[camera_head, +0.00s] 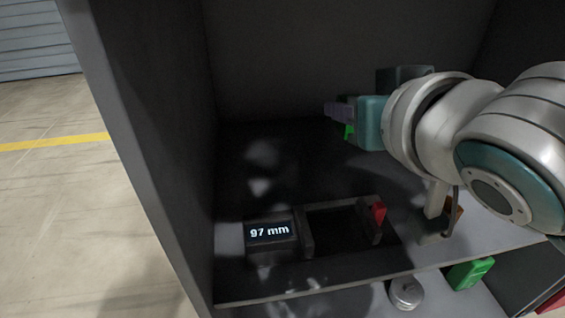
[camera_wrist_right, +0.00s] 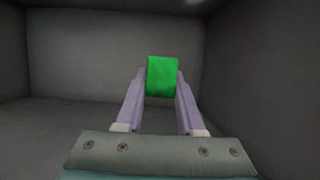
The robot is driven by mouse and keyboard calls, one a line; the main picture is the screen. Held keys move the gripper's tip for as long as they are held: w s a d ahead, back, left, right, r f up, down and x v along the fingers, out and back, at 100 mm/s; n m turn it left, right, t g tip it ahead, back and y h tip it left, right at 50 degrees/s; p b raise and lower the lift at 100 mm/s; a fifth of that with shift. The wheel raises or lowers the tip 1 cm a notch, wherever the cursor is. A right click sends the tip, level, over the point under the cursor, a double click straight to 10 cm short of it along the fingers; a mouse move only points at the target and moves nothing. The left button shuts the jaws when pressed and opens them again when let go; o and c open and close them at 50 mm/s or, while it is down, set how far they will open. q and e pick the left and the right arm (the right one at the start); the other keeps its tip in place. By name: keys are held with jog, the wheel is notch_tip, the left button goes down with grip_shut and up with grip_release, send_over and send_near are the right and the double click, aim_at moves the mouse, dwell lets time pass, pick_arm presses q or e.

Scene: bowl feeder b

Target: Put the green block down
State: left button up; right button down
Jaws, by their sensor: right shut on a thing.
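The green block (camera_wrist_right: 162,76) is held between the two purple fingers of my right gripper (camera_wrist_right: 161,90) in the right wrist view. In the head view only a small part of the green block (camera_head: 348,131) shows under the right gripper (camera_head: 338,112). The gripper is inside the dark cabinet, toward its back, and the block appears to be above the shelf surface. My right arm comes in from the right and hides part of the cabinet. My left gripper is not in view.
A device with a display reading 97 mm (camera_head: 270,232) stands on the shelf, with a dark slot and a red part (camera_head: 378,212) beside it. Below are a round metal weight (camera_head: 406,292) and a green object (camera_head: 470,273). The cabinet's left wall (camera_head: 150,150) is close.

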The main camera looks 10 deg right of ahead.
jog(key=b, duration=0.8)
send_over(336, 231)
notch_tip(336, 231, down, 14)
jog(key=shift+f, duration=0.1)
notch_tip(336, 231, down, 5)
jog(key=b, duration=0.4)
jog(key=shift+f, duration=0.2)
jog(key=shift+r, duration=0.15)
jog(key=c, duration=0.5)
grip_release()
jog(key=shift+f, duration=0.2)
